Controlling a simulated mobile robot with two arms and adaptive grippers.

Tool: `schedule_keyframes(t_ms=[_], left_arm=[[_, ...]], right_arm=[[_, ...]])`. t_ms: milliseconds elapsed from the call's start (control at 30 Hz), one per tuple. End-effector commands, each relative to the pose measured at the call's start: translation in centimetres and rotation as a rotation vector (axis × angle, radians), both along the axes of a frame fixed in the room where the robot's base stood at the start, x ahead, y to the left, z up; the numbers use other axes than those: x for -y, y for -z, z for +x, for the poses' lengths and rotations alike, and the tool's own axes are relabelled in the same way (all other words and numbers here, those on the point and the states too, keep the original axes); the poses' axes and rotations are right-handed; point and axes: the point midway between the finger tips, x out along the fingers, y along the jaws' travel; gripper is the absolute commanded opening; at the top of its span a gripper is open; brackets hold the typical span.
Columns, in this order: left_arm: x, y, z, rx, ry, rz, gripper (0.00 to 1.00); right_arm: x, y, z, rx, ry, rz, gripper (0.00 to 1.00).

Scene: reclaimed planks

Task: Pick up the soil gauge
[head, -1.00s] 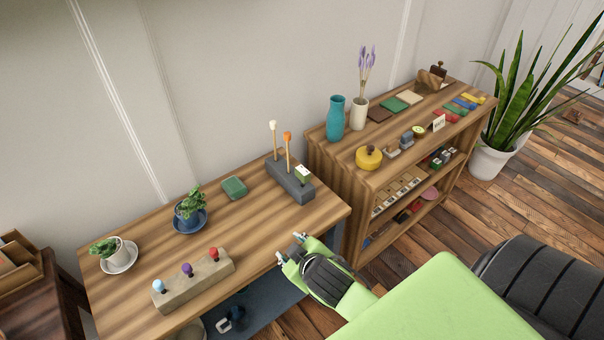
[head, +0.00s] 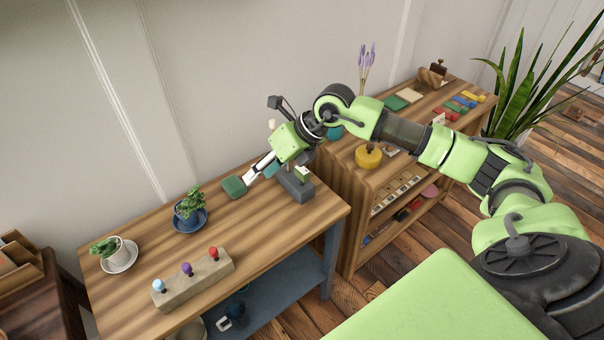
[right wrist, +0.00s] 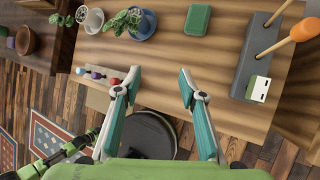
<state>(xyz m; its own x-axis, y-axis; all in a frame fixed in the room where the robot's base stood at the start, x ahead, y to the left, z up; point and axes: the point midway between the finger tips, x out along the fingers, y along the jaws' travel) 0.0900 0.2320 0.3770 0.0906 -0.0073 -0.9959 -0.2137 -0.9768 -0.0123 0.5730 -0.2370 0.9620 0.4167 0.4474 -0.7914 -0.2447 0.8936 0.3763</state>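The soil gauge, which I take to be the small white box with a green face (head: 303,174), stands in a dark grey holder (head: 296,190) at the table's right end. It also shows at the right in the right wrist view (right wrist: 259,89). My right gripper (head: 256,174) is above the table, left of the holder. Its fingers are spread and empty, as the right wrist view (right wrist: 159,78) shows, with the gauge well to their right. Green and black parts, probably my left arm (right wrist: 78,146), show at lower left in the right wrist view; its finger state is unclear.
Sticks with white and orange (right wrist: 306,29) tips share the holder. A green box (head: 233,187), two potted plants (head: 189,208) and a block with coloured knobs (head: 195,281) stand on the table (head: 245,222). A crowded shelf (head: 350,190) adjoins on the right.

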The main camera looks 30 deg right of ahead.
Motion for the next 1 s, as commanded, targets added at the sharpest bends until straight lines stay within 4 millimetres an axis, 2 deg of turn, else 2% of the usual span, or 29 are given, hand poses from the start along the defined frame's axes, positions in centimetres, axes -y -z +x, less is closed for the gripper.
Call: schedule_keyframes(t_ms=[33, 100, 200, 267, 367, 700, 867, 1000], left_arm=[[0.0, 0.0, 0.0, 0.000, 0.000, 0.000, 0.40], [0.0, -0.1, 0.0, 0.000, 0.000, 0.000, 0.40], [-0.1, -0.1, 0.0, 0.000, 0.000, 0.001, 0.40], [-0.1, -0.2, 0.0, 0.000, 0.000, 0.001, 0.40], [-0.2, -0.5, 0.0, 0.000, 0.000, 0.002, 0.40], [-0.4, -1.7, 0.0, 0.000, 0.000, 0.005, 0.40], [-0.4, -1.9, 0.0, 0.000, -0.001, 0.005, 0.40], [-0.4, -2.8, 0.0, 0.000, -0.001, 0.005, 0.40]], right_arm=[[3.9, -0.2, 0.3, -0.013, 0.035, -0.117, 0.38], [8.2, -0.4, 0.2, -0.041, 0.081, -0.243, 0.38], [12.3, -0.8, -0.2, -0.069, 0.131, -0.354, 0.38], [13.6, -0.8, -0.3, -0.079, 0.149, -0.390, 0.38], [14.3, 0.0, 0.0, -0.088, 0.159, -0.409, 0.38], [13.9, 5.7, 2.3, -0.087, 0.158, -0.406, 0.38], [13.9, 6.9, 2.7, -0.085, 0.156, -0.407, 0.38], [13.9, 8.0, 3.0, -0.088, 0.156, -0.405, 0.38]])
